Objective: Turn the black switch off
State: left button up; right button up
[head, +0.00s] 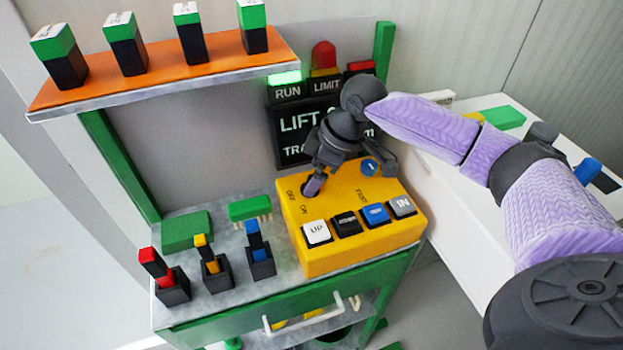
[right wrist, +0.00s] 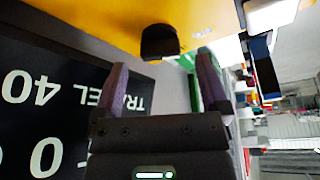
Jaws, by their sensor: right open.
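The black switch (right wrist: 159,42) stands out from the yellow control box (right wrist: 90,15) in the right wrist view. In the head view it is mostly hidden behind my right gripper, near the OFF and ON labels on the yellow box (head: 345,253). My right gripper (head: 338,176) is open over the back left of the box. In the right wrist view its two purple fingertips (right wrist: 161,72) are spread, with the switch ahead and between their lines. Nothing is held, and contact with the switch cannot be told. My left gripper is not in view.
A blue knob (head: 370,167) and several push buttons (head: 346,222) share the box. A display panel (head: 292,135) with a lit green RUN lamp (head: 284,77) stands behind. Red, yellow and blue lever switches (head: 211,265) stand left. An orange shelf (head: 160,78) overhangs at upper left.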

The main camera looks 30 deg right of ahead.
jog(key=shift+x, duration=1.1)
grip_shut()
jog(key=shift+r, duration=0.2)
jog(key=m+h+p, duration=0.1)
jog(key=m+p, duration=0.2)
jog(key=p, duration=0.2)
jog(key=m+t+h+p, duration=0.1)
jog(key=m+p, duration=0.1)
jog(key=p, duration=0.3)
jog(key=m+p, duration=0.3)
jog(key=p, duration=0.2)
jog(key=shift+s+a+r+m+h, duration=0.1)
jog(key=shift+a+r+m+h, duration=0.1)
jog(key=shift+m+h, duration=0.15)
jog(key=shift+f+m+h+p, duration=0.2)
jog(key=shift+m+h+p, duration=0.25)
jog(key=shift+m+p, duration=0.5)
jog(key=shift+m+h+p, duration=0.3)
jog(key=shift+m+p, duration=0.25)
jog(key=shift+m, duration=0.05)
jog(key=shift+f, duration=0.1)
